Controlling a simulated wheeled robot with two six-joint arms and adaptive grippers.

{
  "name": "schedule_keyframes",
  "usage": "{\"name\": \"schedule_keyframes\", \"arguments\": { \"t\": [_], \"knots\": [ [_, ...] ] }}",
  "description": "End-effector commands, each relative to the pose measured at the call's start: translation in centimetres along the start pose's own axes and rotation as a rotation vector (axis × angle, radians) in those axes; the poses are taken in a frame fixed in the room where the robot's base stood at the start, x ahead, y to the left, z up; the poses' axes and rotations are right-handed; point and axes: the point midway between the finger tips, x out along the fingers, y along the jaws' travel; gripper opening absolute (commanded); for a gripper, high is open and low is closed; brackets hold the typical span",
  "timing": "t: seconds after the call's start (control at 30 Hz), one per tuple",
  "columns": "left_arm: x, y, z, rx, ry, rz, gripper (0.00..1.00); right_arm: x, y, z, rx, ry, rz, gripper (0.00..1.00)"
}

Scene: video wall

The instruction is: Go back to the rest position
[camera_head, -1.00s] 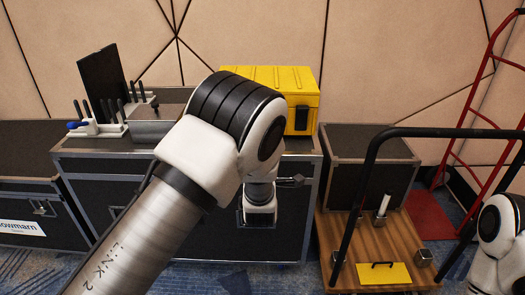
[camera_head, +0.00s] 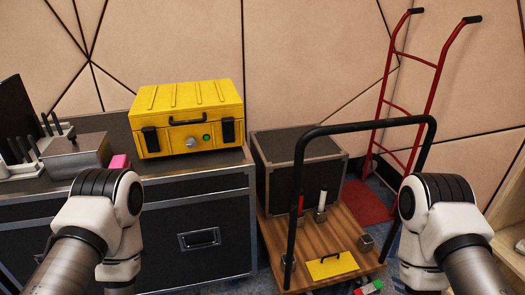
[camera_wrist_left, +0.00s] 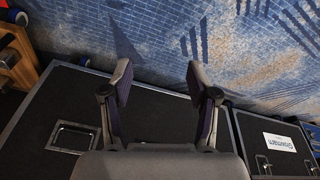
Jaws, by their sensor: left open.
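My left arm comes in from the lower left in the head view, bent at its elbow, with its gripper out of that picture. In the left wrist view my left gripper (camera_wrist_left: 158,85) is open and empty, its two fingers spread apart. The blue patterned carpet and the side of a black flight case (camera_wrist_left: 60,105) lie beyond the fingers. My right arm shows at the lower right of the head view. Its gripper is out of sight.
A yellow case (camera_head: 186,118) stands on the black flight case, left of a platform cart (camera_head: 327,225) with a black handle. A red hand truck (camera_head: 410,110) leans behind the cart. A grey metal box (camera_head: 75,155) and a pink block (camera_head: 120,162) sit at left.

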Motion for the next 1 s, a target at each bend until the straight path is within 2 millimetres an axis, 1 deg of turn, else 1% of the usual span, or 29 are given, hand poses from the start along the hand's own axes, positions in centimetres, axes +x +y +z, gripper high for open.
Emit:
{"name": "schedule_keyframes", "arguments": {
  "t": [0.03,0.1,0.13,0.2,0.23,0.3,0.37,0.47,0.57,0.6,0.7,0.8,1.0],
  "knots": [
    [-0.8,-0.8,2.0,0.125,-0.075,-0.009,0.6,0.0,0.0,0.0,0.0,0.0,0.0,0.4],
    [-1.6,-1.4,4.3,0.32,-0.163,-0.005,0.6,0.0,0.0,0.0,0.0,0.0,0.0,0.4],
    [-1.8,-1.6,4.9,0.398,-0.191,0.002,0.6,0.0,0.0,0.0,0.0,0.0,0.0,0.4],
    [-1.9,-1.8,5.5,0.562,-0.223,0.015,0.6,0.0,0.0,0.0,0.0,0.0,0.0,0.4],
    [-3.8,-1.7,5.0,0.579,-0.22,0.017,0.6,-1.8,0.0,0.1,0.0,-0.001,0.0,0.4],
    [-6.5,-1.5,4.4,0.571,-0.218,0.016,0.6,-4.7,0.0,0.0,0.0,-0.001,0.0,0.4],
    [-8.2,-1.4,4.0,0.57,-0.217,0.016,0.6,-6.5,-0.1,-0.1,0.0,0.002,0.0,0.4],
    [-11.5,-1.2,3.3,0.569,-0.215,0.016,0.6,-9.9,-0.1,0.0,0.0,0.0,0.0,0.4],
    [-15.4,-1.0,2.5,0.568,-0.214,0.015,0.6,-13.9,-0.1,0.0,0.0,0.0,0.0,0.4],
    [-16.9,-0.9,2.2,0.567,-0.214,0.015,0.6,-15.5,-0.1,0.0,0.0,0.0,0.0,0.4],
    [-20.2,-0.8,1.5,0.567,-0.213,0.015,0.6,-18.8,-0.1,0.0,0.0,0.001,0.0,0.4],
    [-21.4,-0.7,1.2,0.566,-0.213,0.015,0.6,-20.1,-0.1,0.0,0.0,0.001,0.0,0.4],
    [-21.0,-0.7,1.3,0.566,-0.213,0.015,0.6,-19.6,-0.1,0.0,0.0,-0.001,0.0,0.4]
  ]
}}
